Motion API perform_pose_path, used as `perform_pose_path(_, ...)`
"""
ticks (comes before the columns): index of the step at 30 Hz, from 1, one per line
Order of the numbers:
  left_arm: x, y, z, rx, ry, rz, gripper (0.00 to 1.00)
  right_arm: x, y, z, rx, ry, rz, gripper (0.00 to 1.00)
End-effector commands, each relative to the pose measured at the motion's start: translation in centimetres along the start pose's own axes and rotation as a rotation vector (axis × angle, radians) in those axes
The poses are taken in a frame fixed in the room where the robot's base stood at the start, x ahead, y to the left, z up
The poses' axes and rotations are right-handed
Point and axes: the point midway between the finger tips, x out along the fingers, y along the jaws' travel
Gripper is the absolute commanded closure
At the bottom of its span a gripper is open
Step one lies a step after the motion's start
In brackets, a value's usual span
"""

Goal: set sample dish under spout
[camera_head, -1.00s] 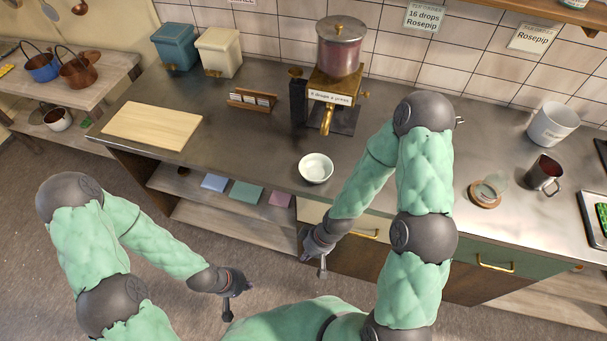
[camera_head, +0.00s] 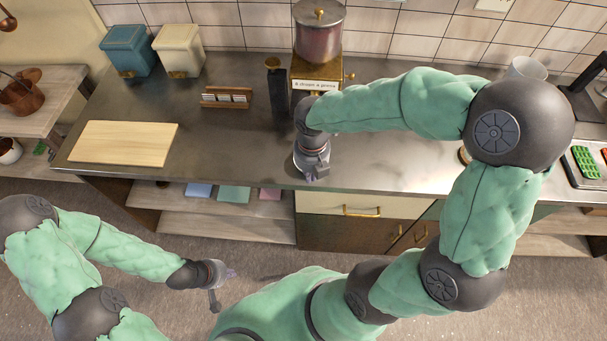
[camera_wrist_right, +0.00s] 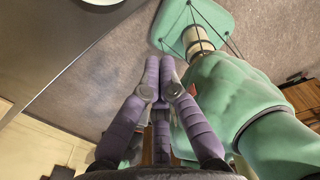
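The dispenser (camera_head: 318,45) stands at the back of the counter, a pink-filled jar on a brass body; my right forearm hides its spout in the head view. The sample dish is hidden behind my right gripper in the head view. Part of a white round rim, apparently the dish (camera_wrist_right: 103,2), shows at the top edge of the right wrist view. My right gripper (camera_head: 316,168) is over the counter's front edge by the dish. Its fingertips (camera_wrist_right: 160,62) are together with nothing between them. My left gripper (camera_head: 217,287) hangs low in front of the counter; its fingers are too small to judge.
A dark upright tool (camera_head: 276,90) stands left of the dispenser, beside a wooden card rack (camera_head: 227,97). A cutting board (camera_head: 124,142) lies at the left. A white pot (camera_head: 528,68) stands at the back right. The counter between board and rack is clear.

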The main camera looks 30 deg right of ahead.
Motion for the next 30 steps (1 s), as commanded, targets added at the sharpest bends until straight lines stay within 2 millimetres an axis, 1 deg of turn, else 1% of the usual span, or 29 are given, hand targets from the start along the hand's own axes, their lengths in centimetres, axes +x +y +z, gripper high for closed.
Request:
perform_pose_path(2,0.1,0.0,0.0,0.0,-0.001,0.0,1.0,-0.1,-0.2,0.0,-0.024,-0.003,-0.006,1.0)
perform_pose_path(4,0.2,-0.1,0.0,0.0,-0.001,0.0,1.0,0.3,-0.3,0.0,-0.031,-0.003,-0.009,1.0)
perform_pose_path(8,0.8,-0.3,0.0,0.0,-0.001,0.0,1.0,1.9,-0.3,0.0,-0.029,-0.002,-0.01,1.0)
perform_pose_path(21,3.8,-1.3,-0.1,0.0,-0.001,0.0,1.0,10.2,-0.3,0.0,-0.027,-0.001,-0.008,1.0)
perform_pose_path(24,3.9,-1.4,-0.1,0.0,-0.001,0.0,1.0,9.9,-0.2,1.7,-0.023,-0.005,-0.005,1.0)
perform_pose_path(27,4.0,-1.4,-0.1,0.0,-0.001,0.0,1.0,9.8,-0.2,2.9,-0.025,-0.006,-0.005,1.0)
perform_pose_path(30,4.2,-1.5,-0.1,0.0,0.0,0.0,1.0,9.8,-0.2,3.6,-0.026,-0.004,-0.006,1.0)
